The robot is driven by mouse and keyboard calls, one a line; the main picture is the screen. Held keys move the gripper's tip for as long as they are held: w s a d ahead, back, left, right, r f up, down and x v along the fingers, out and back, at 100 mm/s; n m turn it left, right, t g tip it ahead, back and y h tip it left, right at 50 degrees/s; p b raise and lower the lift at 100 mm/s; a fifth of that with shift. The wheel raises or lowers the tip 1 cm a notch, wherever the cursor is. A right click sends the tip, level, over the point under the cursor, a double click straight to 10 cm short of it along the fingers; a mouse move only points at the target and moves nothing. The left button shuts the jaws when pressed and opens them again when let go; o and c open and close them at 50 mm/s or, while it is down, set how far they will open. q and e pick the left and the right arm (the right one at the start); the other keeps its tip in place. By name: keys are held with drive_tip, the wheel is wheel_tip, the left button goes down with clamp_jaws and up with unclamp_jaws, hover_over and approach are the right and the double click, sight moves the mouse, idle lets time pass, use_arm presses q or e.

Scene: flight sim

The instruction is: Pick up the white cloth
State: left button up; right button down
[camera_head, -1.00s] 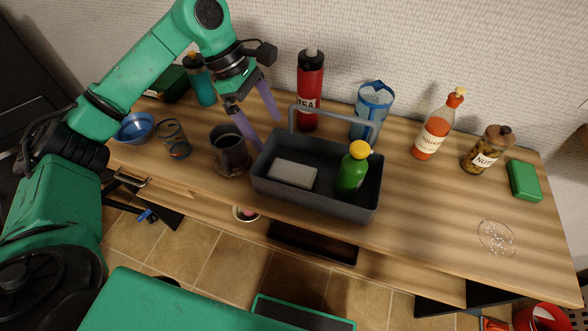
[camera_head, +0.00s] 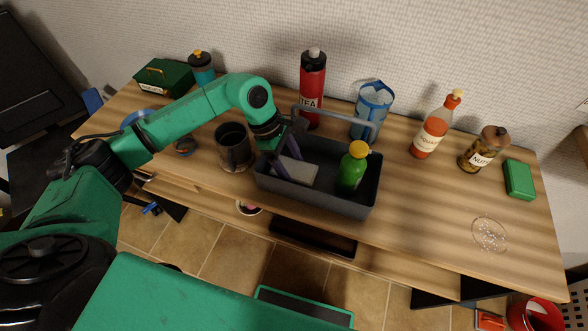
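The white cloth (camera_head: 303,171) shows as a pale, folded, block-like piece. It lies in the left half of a dark grey caddy (camera_head: 315,201) with a raised handle. My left gripper (camera_head: 291,163), with two purple fingers, reaches down into the caddy at the cloth's left end. The fingers stand apart, one on the near side and one toward the back. The fingertips are close to the cloth; I cannot tell whether they touch it. My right gripper is not in view.
A green bottle with yellow cap (camera_head: 352,168) stands in the caddy, right of the cloth. A dark mug (camera_head: 233,150) stands just left of it. Behind are a red tea bottle (camera_head: 312,85) and a blue jug (camera_head: 371,107).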

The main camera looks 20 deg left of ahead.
sight(292, 168)
use_arm(q)
drive_tip(key=c, duration=0.4)
drive_tip(key=shift+r, duration=0.1)
drive_tip(key=shift+c, duration=0.2)
wheel_tip(292, 168, up, 20)
drive_tip(key=b, duration=0.1)
